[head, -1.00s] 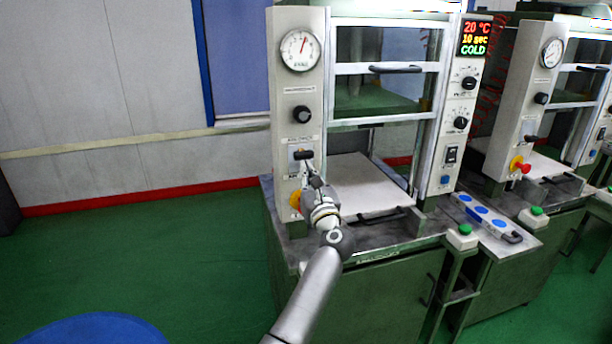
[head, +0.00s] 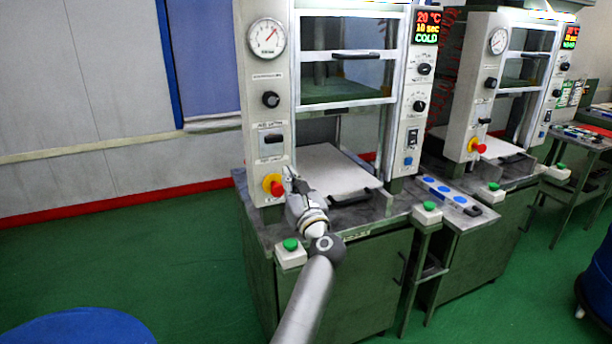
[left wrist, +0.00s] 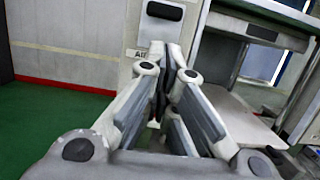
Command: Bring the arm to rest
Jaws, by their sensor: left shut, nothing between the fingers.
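My left arm reaches up from the bottom of the head view. My left gripper (head: 290,178) is shut and empty, in front of the near press's left column, close to the red and yellow emergency button (head: 274,186) in the picture. The left wrist view shows the closed fingers (left wrist: 170,62) below a dark switch handle on the column; they look apart from it. In the head view the dark handle (head: 273,138) sits on its plate above the gripper. My right gripper is not in view.
The near press has a pale lower plate (head: 335,172) and a dark drawer handle (head: 350,197). Green push buttons (head: 290,245) stand at its front corners. A second press (head: 470,90) stands to the right. A blue drum (head: 75,330) is at the lower left. Green floor on the left is free.

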